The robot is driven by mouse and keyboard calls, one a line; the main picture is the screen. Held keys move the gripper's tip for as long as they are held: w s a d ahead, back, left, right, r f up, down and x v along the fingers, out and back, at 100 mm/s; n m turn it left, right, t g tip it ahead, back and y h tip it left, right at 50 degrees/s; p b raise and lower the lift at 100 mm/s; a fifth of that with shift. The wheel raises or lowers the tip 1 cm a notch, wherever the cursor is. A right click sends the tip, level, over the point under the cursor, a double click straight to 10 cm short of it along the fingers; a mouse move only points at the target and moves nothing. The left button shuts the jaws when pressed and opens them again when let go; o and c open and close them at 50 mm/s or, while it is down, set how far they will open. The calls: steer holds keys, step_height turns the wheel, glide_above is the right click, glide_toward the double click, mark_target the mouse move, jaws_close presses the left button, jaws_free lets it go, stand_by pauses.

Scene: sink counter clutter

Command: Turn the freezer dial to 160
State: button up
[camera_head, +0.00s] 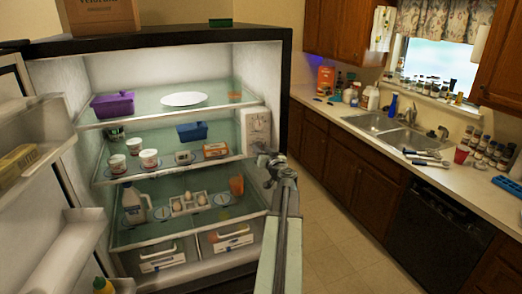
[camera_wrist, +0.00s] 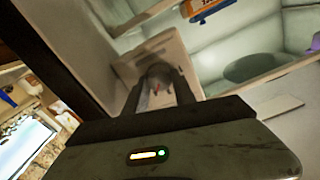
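The refrigerator stands open in the head view. A pale control panel (camera_head: 256,126) is on the inner right wall, beside the middle shelf. My gripper (camera_head: 268,160) is at the lower part of this panel and covers some of it. In the wrist view, a grey round dial (camera_wrist: 158,78) with a small red mark sits on the panel (camera_wrist: 178,50). My gripper's fingers (camera_wrist: 160,90) lie on either side of the dial, spaced apart. Whether they touch it cannot be told. The dial's numbers are not readable.
Glass shelves hold a purple container (camera_head: 113,104), a white plate (camera_head: 184,99), several cups and an egg tray (camera_head: 189,203). The open door (camera_head: 40,150) is at left. A sink counter (camera_head: 365,128) runs along the right, with clear floor (camera_head: 325,220) between.

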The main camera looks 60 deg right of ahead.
jaws_close()
steer(key=m, duration=0.3)
steer(key=shift+m, duration=2.6)
steer(key=o, duration=0.7)
jaws_free()
steer(key=shift+o, duration=0.2)
